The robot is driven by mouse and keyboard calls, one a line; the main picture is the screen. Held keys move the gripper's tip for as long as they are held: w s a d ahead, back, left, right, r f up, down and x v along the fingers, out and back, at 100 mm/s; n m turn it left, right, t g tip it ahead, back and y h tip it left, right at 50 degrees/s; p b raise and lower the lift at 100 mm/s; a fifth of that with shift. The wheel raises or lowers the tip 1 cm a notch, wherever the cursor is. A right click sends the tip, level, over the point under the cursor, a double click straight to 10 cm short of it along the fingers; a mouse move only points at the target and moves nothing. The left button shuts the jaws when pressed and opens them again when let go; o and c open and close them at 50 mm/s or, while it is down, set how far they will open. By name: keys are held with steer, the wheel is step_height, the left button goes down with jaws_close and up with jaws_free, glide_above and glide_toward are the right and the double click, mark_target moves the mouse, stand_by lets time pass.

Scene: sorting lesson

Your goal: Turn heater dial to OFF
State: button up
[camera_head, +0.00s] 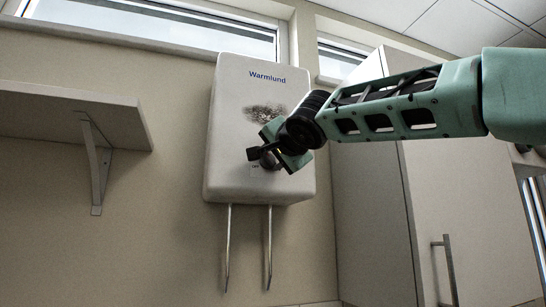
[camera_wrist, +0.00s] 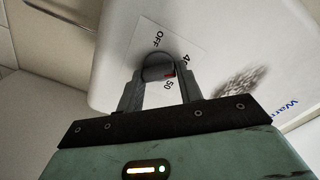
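A white wall heater (camera_head: 230,110) marked "Warmlund" hangs ahead. Its dial (camera_head: 268,160) is low on its front, partly hidden by my gripper (camera_head: 264,155). In the wrist view the round grey dial (camera_wrist: 157,66) shows between the two fingertips of my gripper (camera_wrist: 160,80). The fingers are apart, one on each side of it; I cannot tell whether they touch it. A label by the dial reads OFF at upper left, with numbers, including 50, on the right and below. A small red mark on the dial is on the number side, away from OFF.
A dark scorch-like smudge (camera_wrist: 235,82) is on the heater above the dial. Two pipes (camera_head: 228,250) run down below the heater. A bracketed shelf (camera_head: 60,115) is on the left wall. A tall cabinet (camera_head: 470,210) stands close on the right, behind my arm.

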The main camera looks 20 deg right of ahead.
steer(key=shift+f+n+b, duration=0.1)
steer(key=shift+n+b, duration=0.2)
steer(key=shift+b, duration=0.05)
steer(key=shift+n+b, duration=0.7)
steer(key=shift+n, duration=0.3)
steer(key=n+b, duration=0.2)
steer(key=n, duration=0.2)
steer(key=shift+a+n, duration=0.1)
steer(key=shift+n, duration=0.2)
steer(key=n, duration=0.4)
steer(key=shift+a+b, duration=0.1)
steer(key=shift+b, duration=0.3)
steer(key=n, duration=0.4)
steer(key=shift+n, duration=0.3)
steer(key=shift+a, duration=0.1)
steer(key=o, duration=1)
steer(key=shift+c, duration=0.2)
